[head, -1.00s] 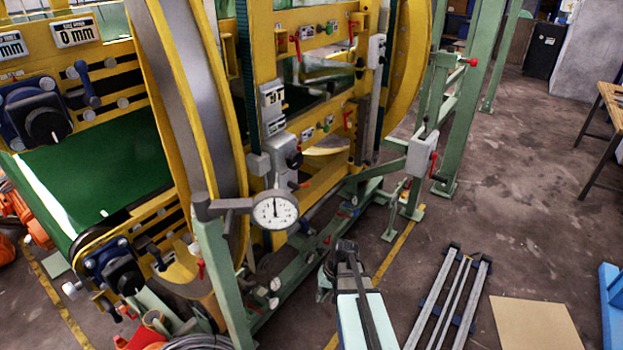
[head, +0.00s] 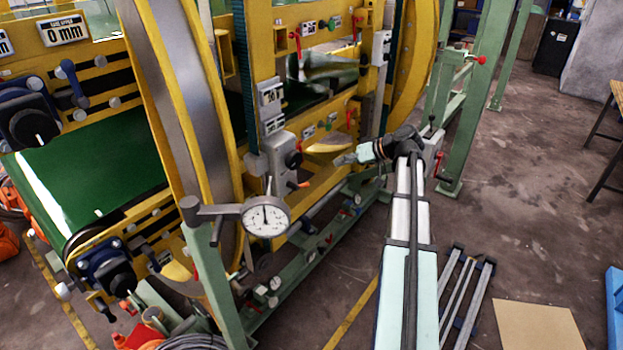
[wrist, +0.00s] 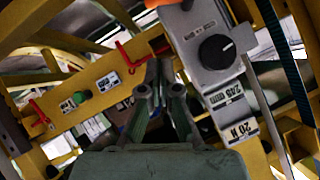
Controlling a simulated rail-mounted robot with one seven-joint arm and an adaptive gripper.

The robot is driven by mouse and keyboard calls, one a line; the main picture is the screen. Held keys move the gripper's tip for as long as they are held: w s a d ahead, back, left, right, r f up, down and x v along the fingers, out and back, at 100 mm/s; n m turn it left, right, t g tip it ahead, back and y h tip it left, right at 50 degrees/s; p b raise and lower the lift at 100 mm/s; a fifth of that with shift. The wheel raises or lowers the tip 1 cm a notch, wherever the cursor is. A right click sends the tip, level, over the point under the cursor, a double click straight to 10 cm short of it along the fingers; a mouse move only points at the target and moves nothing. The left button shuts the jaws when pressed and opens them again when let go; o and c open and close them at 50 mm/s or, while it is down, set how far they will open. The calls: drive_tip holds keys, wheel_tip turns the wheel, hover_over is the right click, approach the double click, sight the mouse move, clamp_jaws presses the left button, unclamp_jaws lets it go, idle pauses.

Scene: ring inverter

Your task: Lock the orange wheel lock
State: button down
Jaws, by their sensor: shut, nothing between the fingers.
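A small orange handle (head: 300,185) sticks out at the lower right of a grey box with a black knob, on the yellow ring machine. It appears to be the orange wheel lock. In the wrist view an orange part (wrist: 164,3) shows at the top edge, partly cut off, by the grey box. My gripper (head: 343,160) is shut and empty, to the right of the orange handle and apart from it. In the wrist view my gripper (wrist: 157,68) points at the yellow frame, left of the grey box.
The grey box (wrist: 207,45) has a black knob and labels. Red levers (wrist: 38,112) and a green button (wrist: 76,99) sit on the yellow beam. A round dial gauge (head: 266,217) stands left of my arm. Open floor (head: 520,200) lies to the right.

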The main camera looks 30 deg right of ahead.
drive_tip(key=shift+s+a+r+n, duration=0.15)
drive_tip(key=shift+a+n, duration=0.2)
drive_tip(key=shift+n, duration=0.25)
drive_tip(key=s+f+p+x, duration=0.2)
drive_tip(key=p+x, duration=0.1)
drive_tip(key=x, duration=1)
drive_tip(key=shift+a, duration=0.15)
